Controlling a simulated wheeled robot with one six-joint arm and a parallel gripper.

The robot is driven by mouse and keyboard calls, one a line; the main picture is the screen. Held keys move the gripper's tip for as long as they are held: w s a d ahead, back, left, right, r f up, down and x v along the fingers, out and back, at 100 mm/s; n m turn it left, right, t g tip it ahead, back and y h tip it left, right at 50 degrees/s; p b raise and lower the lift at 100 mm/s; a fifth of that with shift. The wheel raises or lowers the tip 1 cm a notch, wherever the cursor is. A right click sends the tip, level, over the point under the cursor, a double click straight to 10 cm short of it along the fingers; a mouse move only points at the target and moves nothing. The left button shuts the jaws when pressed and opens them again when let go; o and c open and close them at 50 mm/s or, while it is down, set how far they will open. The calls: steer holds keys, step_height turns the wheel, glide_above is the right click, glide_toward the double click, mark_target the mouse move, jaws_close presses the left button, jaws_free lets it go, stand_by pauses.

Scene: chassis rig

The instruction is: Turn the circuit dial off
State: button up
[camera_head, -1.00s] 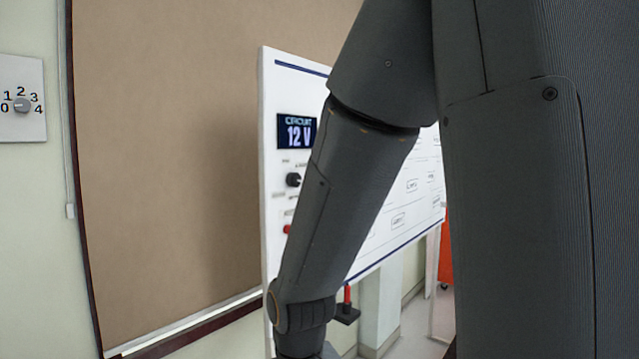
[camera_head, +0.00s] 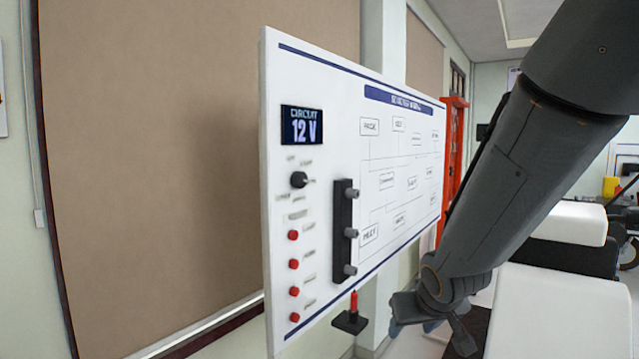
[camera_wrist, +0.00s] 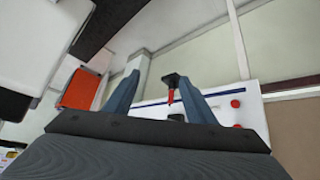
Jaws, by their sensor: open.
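The circuit dial (camera_head: 299,180) is a small black knob on the left part of a white circuit panel (camera_head: 330,90). It sits below a display (camera_head: 302,126) that reads CIRCUIT 12 V. The tiny labels around the dial are too blurred to read. My gripper (camera_head: 448,338) is low at the right of the panel in the head view, apart from the dial. In the wrist view my gripper (camera_wrist: 160,88) has its two blue-grey fingers spread apart with nothing held between them. The dial cannot be made out in the wrist view.
Several red buttons (camera_head: 293,235) run below the dial. A black strip with grey knobs (camera_head: 344,230) stands to its right. A red-handled part on a black bracket (camera_head: 350,318) juts out under the panel. White padded surfaces (camera_head: 560,310) are at right. The space before the dial looks clear.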

steer(key=w+a+r+n+t+y, duration=0.25)
steer(key=w+r+t, duration=0.25)
steer(key=w+r, duration=0.6)
steer(key=n+g+y, duration=0.2)
steer(key=n+y, duration=0.5)
steer(key=y, duration=0.5)
glide_toward(303, 182)
steer(key=a, duration=0.1)
steer(key=p+x, duration=0.2)
steer(key=x, duration=0.5)
steer(key=shift+w+a+p, duration=0.1)
steer(key=shift+w+p, duration=0.2)
steer(key=shift+w, duration=0.1)
steer(key=shift+c, duration=0.4)
steer(key=c, duration=1)
steer(key=shift+o, duration=0.2)
steer(key=shift+f, duration=0.1)
